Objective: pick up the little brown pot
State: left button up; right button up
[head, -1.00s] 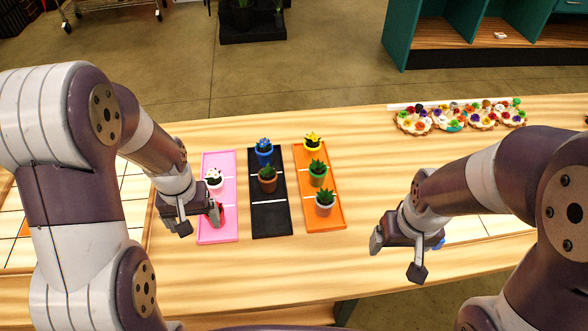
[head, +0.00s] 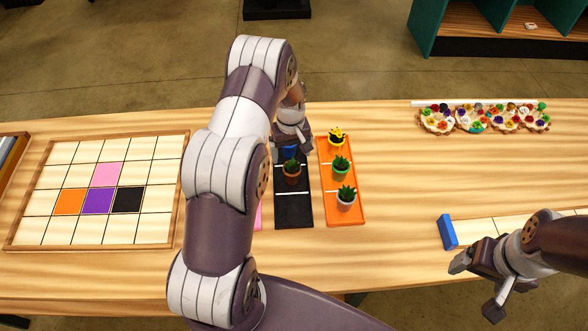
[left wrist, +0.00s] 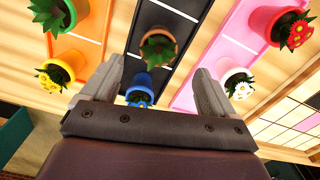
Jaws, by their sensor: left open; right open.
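The little brown pot (head: 292,179) holds a green plant and stands upright on the black tray (head: 293,211). In the left wrist view the brown pot (left wrist: 170,30) is just beyond my fingertips, near the middle. My left gripper (head: 291,143) is open over the far end of the black tray, behind the brown pot in the head view. A blue pot (left wrist: 139,82) with a blue flower lies between its fingers in the left wrist view; whether they touch it I cannot tell. My right gripper (head: 474,288) is open and empty at the table's front right.
The orange tray (head: 344,215) to the right holds yellow, green and pale pots. A pink tray (left wrist: 240,47) with red and white pots is mostly hidden by my left arm in the head view. A tile grid (head: 55,180) lies left; a blue block (head: 447,232) lies right.

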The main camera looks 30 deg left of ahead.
aim_at(292, 162)
pick_arm(q)
notch_tip(292, 162, down, 5)
jog(key=p, duration=0.3)
jog(key=shift+d, duration=0.15)
jog(key=shift+f, duration=0.25)
grip_shut()
